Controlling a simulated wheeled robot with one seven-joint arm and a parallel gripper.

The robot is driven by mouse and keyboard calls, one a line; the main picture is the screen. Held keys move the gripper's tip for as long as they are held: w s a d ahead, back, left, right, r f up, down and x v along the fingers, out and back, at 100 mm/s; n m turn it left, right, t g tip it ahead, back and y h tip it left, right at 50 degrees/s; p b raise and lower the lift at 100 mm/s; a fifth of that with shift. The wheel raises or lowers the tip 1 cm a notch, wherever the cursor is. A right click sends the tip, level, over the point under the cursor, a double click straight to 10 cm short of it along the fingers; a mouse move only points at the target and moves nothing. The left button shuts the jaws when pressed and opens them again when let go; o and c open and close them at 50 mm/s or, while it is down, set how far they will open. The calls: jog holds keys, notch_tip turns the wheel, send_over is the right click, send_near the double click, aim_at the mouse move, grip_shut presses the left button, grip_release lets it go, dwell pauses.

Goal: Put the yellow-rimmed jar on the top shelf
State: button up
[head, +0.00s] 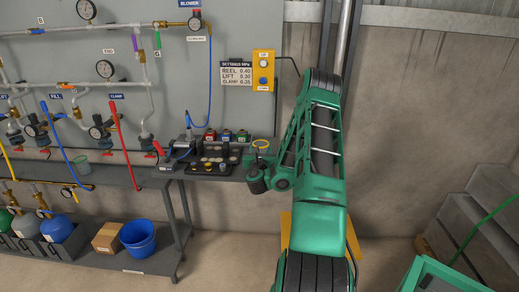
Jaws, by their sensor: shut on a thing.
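A yellow ring, which looks like the rim of the yellow-rimmed jar (261,143), shows at the right end of the bench. My gripper (259,157) is just below the ring and is shut on the jar. Dark gripper parts hide most of the jar's body, and I cannot tell whether its base touches anything. The grey bench has an upper surface (115,178) and a lower shelf (95,263). I cannot tell which surface is meant by the top shelf.
Several small jars with coloured lids (227,135) stand behind a dark block with round pieces (215,155), left of my gripper. A blue bucket (138,238) and a cardboard box (108,237) are on the lower shelf. Pipes and gauges cover the back panel.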

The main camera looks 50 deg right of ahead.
jog(key=o, duration=0.7)
jog(key=shift+f, duration=0.15)
jog(key=o, duration=0.4)
jog(key=shift+o, duration=0.2)
